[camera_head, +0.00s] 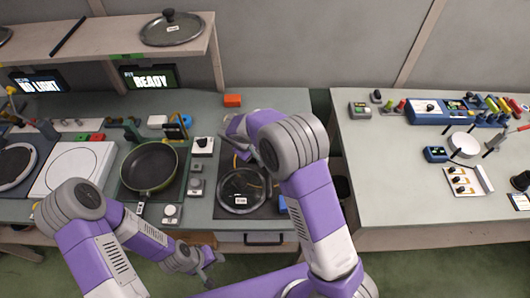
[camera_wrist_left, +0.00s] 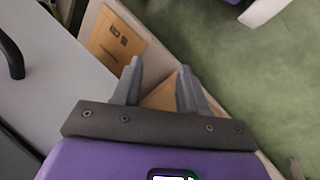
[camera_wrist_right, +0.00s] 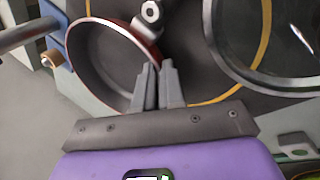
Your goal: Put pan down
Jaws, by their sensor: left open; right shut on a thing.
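A dark pan with a red outer wall (camera_wrist_right: 112,60) shows in the right wrist view, over a dark mat with a yellow ring. My right gripper (camera_wrist_right: 158,72) is shut on its near wall at the rim. Whether the pan touches the mat is not clear. In the head view, my right arm hides most of this pan and the right gripper. My left gripper (camera_head: 208,268) is open and empty, low in front of the counter; its spread fingers show in the left wrist view (camera_wrist_left: 158,75).
A glass lid (camera_head: 242,190) lies on the dark mat, right beside the held pan in the right wrist view (camera_wrist_right: 275,40). Another dark pan (camera_head: 150,166) sits on a mat to the left. A shelf holds another lid (camera_head: 172,28).

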